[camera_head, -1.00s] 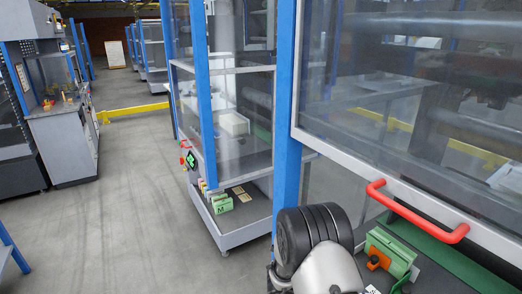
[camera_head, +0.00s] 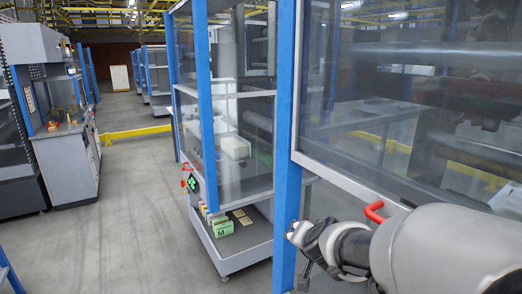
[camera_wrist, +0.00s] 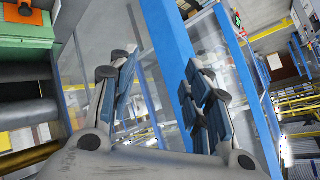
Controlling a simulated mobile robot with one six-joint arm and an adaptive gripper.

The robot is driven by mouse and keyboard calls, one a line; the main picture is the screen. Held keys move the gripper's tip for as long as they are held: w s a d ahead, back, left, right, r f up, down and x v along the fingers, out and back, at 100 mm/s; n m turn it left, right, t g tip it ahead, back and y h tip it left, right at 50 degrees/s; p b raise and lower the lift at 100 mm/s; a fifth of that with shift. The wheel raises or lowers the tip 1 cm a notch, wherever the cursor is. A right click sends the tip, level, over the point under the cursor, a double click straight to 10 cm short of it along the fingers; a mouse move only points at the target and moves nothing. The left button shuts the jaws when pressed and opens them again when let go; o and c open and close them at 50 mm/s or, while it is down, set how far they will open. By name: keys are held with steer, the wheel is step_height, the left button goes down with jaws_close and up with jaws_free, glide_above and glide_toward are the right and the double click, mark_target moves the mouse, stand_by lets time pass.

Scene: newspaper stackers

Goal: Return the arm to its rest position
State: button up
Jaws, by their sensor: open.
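My arm stretches across the lower right of the head view, with its grey forearm nearest the camera. My gripper shows in the wrist view (camera_wrist: 158,88). A blue upright post and clear panels show behind and between the fingers, at a distance I cannot tell.
The blue post (camera_head: 287,140) stands close by my wrist. A red handle (camera_head: 374,211) on the glazed door is partly hidden behind my forearm. Grey floor (camera_head: 130,215) lies clear at left.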

steer(key=s+a+r+n+g+y, duration=0.1)
steer(key=s+a+r+n+y, duration=0.15)
steer(key=s, duration=0.75)
steer(key=s+d+f+n+g+h, duration=0.1)
steer(key=s+d+n+g, duration=0.1)
steer(key=s, duration=0.9)
steer(key=s+d+f+n+g+h, duration=0.1)
steer(key=s+d+n+g+h, duration=0.1)
steer(key=s, duration=0.9)
steer(key=shift+s+d+f+g, duration=0.15)
steer(key=shift+d+f+g, duration=0.3)
steer(key=shift+d, duration=0.65)
steer(key=shift+r, duration=0.1)
steer(key=shift+c, duration=0.2)
